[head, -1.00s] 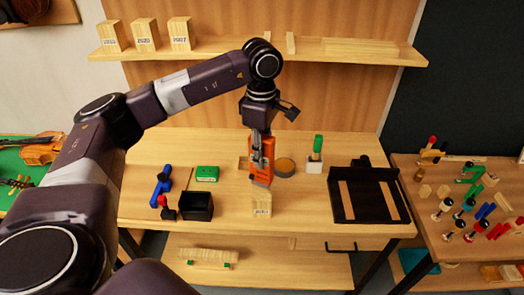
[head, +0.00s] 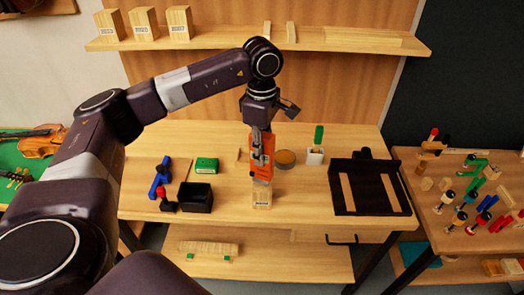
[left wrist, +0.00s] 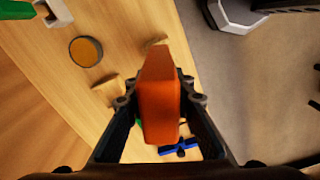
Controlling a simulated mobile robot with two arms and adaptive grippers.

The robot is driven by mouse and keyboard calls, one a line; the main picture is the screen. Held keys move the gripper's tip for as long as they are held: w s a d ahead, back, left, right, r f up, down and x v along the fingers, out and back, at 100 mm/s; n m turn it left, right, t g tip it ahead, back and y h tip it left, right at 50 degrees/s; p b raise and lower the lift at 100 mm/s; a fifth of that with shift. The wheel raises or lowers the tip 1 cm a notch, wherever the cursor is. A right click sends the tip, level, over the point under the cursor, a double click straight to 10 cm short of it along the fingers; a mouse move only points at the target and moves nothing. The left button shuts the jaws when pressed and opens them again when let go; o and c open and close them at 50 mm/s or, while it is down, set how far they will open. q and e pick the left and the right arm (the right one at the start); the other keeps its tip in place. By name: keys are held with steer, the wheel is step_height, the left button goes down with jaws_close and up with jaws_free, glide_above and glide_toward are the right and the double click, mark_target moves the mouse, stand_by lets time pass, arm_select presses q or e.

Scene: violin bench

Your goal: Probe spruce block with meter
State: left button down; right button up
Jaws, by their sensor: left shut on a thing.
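My left gripper (head: 262,140) is shut on an orange meter (head: 262,160) and holds it with its lower end pointing down. The meter also shows between the fingers in the left wrist view (left wrist: 160,95). The spruce block (head: 262,198), pale wood with a small label on its front, stands on the bench directly below the meter. The meter's lower end is at the block's top; I cannot tell whether they touch. The meter hides part of the block's top. My right gripper is not in view.
On the bench (head: 300,217), a black bin (head: 196,197), a green box (head: 206,165) and a blue tool (head: 160,178) lie left. A round tin (head: 286,158), a white holder (head: 315,157) and a black tray (head: 362,203) are right. Labelled blocks (head: 144,24) stand on the shelf.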

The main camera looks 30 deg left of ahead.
arm_select(q)
steer(key=shift+f, duration=0.1)
steer(key=shift+f, duration=0.15)
steer(key=shift+f, duration=0.1)
stand_by(0.7)
steer(key=shift+s+f+b, duration=0.15)
steer(key=shift+b, duration=0.35)
stand_by(1.1)
